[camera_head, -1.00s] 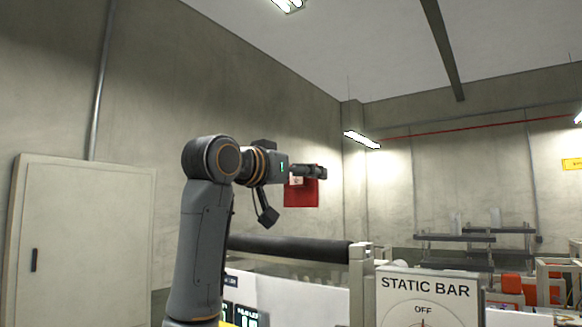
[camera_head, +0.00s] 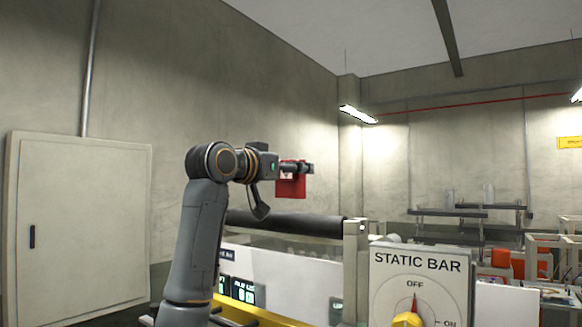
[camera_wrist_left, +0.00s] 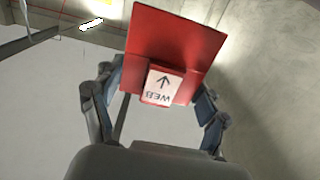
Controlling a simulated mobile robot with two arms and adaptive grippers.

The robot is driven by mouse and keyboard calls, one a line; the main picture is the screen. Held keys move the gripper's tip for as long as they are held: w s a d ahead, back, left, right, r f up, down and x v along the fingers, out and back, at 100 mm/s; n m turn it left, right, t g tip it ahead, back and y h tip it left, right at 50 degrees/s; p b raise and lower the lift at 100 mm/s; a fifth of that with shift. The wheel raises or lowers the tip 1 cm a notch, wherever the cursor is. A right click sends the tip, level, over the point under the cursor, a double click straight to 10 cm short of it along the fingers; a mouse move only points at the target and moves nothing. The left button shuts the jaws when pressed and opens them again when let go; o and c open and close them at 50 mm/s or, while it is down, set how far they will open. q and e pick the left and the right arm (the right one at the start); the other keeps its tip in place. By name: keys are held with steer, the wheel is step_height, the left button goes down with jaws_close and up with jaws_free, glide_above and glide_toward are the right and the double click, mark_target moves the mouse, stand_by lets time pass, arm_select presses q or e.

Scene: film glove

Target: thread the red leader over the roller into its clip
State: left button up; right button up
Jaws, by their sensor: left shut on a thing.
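The red leader (camera_head: 291,185) hangs from my left gripper (camera_head: 303,168), which is shut on it above and a little beyond the dark roller (camera_head: 285,223). In the left wrist view the red leader (camera_wrist_left: 180,42) spreads out past the fingers of my left gripper (camera_wrist_left: 160,98). A white tab marked "WEB" with an arrow (camera_wrist_left: 162,84) sits between the fingers. The leader looks clear of the roller, with a gap below it. I cannot make out the clip. My right gripper is not in view.
A white "STATIC BAR" panel (camera_head: 418,285) with a yellow knob (camera_head: 407,319), its pointer near OFF, stands at the front right. A pale post (camera_head: 356,255) is at the roller's right end. A pale cabinet (camera_head: 85,220) stands at the left. Open air lies above the roller.

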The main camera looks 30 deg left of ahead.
mark_target(289, 197)
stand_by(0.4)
arm_select(q)
steer(key=shift+f+b, duration=0.75)
steer(key=shift+f, duration=0.15)
steer(key=shift+p, duration=0.35)
stand_by(0.9)
steer(key=shift+f+b, duration=1.7)
steer(key=shift+f, duration=0.45)
steer(key=o, duration=1.2)
steer(key=shift+s, duration=0.1)
steer(key=s, duration=0.8)
steer(key=s+a, duration=0.1)
steer(key=s, duration=0.2)
steer(key=shift+s, duration=0.4)
